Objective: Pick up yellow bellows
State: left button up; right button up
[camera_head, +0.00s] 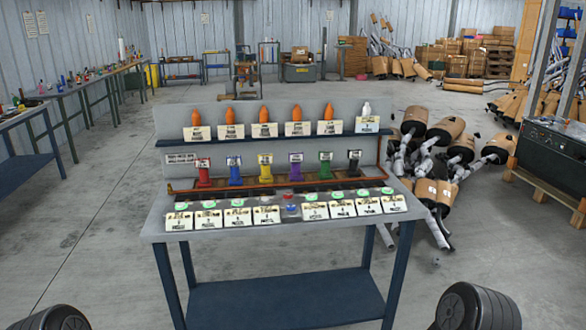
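The yellow bellows (265,173) stands upright in the row of coloured bellows on the workbench (230,235). It is between the blue bellows (235,174) on its left and the purple bellows (296,170) on its right. A small label is at its top. Neither of my grippers shows in the head view. Only dark ribbed parts, which seem to be of my own arms, show at the bottom left and bottom right corners, well apart from the bench.
Red (203,176), green (326,166) and black (354,165) bellows share the row. Orange cones (264,116) stand on a shelf behind. Labelled cards (267,214) line the front, with a red-and-blue button (291,207). Mufflers (443,131) lie piled on the right. Floor left is clear.

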aim_at(266, 159)
jog(key=i+l+z, duration=0.15)
jog(key=i+l, duration=0.15)
jog(key=i+l+z, duration=0.2)
jog(key=i, duration=0.25)
